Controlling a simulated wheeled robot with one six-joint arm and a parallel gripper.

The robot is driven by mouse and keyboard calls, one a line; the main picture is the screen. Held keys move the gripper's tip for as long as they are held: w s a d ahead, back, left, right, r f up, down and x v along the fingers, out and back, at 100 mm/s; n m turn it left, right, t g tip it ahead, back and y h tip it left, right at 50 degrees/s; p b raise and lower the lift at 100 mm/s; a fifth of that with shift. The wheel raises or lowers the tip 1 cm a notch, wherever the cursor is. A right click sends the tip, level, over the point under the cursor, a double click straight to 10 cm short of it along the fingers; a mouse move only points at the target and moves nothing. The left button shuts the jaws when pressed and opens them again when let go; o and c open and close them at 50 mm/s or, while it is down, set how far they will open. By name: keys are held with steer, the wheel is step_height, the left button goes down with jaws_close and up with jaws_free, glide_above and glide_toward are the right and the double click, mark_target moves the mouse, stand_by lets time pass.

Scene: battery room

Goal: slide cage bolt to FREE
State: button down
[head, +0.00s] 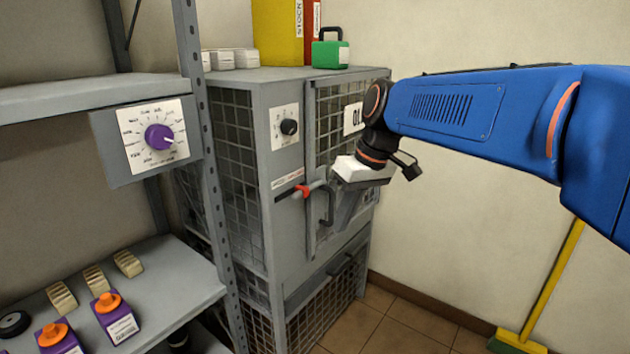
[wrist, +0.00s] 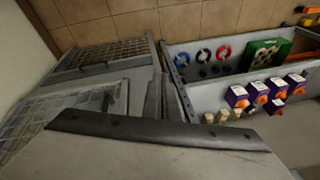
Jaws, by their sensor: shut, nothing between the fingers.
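The cage (head: 285,225) is a grey metal cabinet with mesh panels in the middle of the head view. Its bolt has a red knob (head: 302,191) on the front, at the right of a short dark slot, under a small red and white label too small to read. A dark curved handle (head: 328,207) is just right of it. My gripper (head: 345,212) is shut and empty, in front of the cage door and right of the bolt, apart from the knob as far as I can tell. In the wrist view the cage mesh (wrist: 105,53) shows at left; I cannot make out the bolt there.
A black dial (head: 289,127) sits above the bolt. A shelf post (head: 205,150) and a purple dial panel (head: 158,137) stand left of the cage. A green padlock-shaped box (head: 330,54) and binders are on top. A yellow broom (head: 550,290) leans at right.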

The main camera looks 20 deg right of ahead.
steer(key=w+d+r+n+y, duration=0.25)
steer(key=w+r, duration=0.25)
steer(key=w, duration=0.4)
steer(key=n+g+y, duration=0.1)
steer(key=n+y, duration=0.1)
glide_toward(301, 187)
steer(key=d, duration=0.2)
steer(key=w+d+r, duration=0.1)
steer(key=d, duration=0.1)
steer(key=shift+d, duration=0.15)
steer(key=x, duration=1)
steer(key=shift+s, duration=0.15)
steer(key=shift+s+a, duration=0.5)
steer(key=shift+a, duration=0.4)
steer(key=shift+s+a, duration=0.55)
steer(key=shift+a, duration=0.3)
steer(key=shift+s+a, duration=0.5)
steer(key=shift+a, duration=0.4)
steer(key=shift+r, duration=0.1)
